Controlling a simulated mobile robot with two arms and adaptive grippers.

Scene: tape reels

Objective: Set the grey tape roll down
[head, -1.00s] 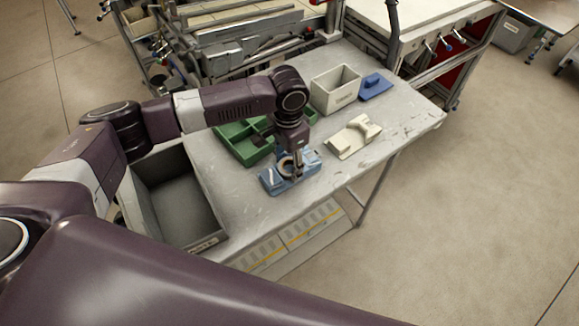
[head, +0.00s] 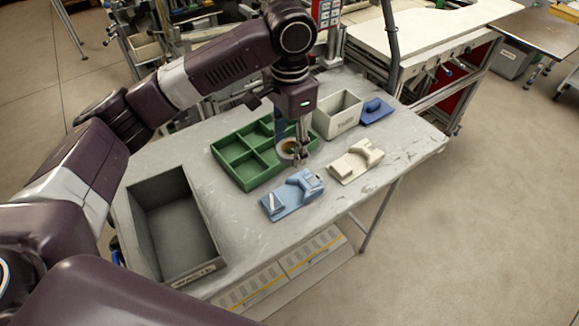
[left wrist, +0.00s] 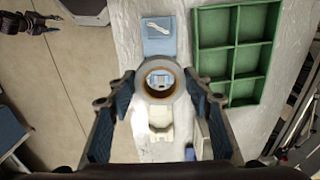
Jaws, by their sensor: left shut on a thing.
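My left gripper (head: 296,160) is shut on the grey tape roll (head: 285,147), a pale ring with a brown core. It holds the roll above the table, between the green tray and the light-blue dispenser (head: 290,196). In the left wrist view the roll (left wrist: 148,94) sits between the fingertips (left wrist: 159,82), and part of the light-blue dispenser shows through its hole. The light-blue dispenser lies on the table with no gripper touching it. A dark shape at the upper left of the left wrist view looks like my right gripper (left wrist: 30,23); its jaws are unclear.
The green divided tray (head: 227,156) lies behind the roll. A cream dispenser (head: 352,163), a pale box (head: 331,120) and a dark-blue piece (head: 374,111) stand to the right. A deep grey bin (head: 138,226) stands at the table's left end. The table's right end is clear.

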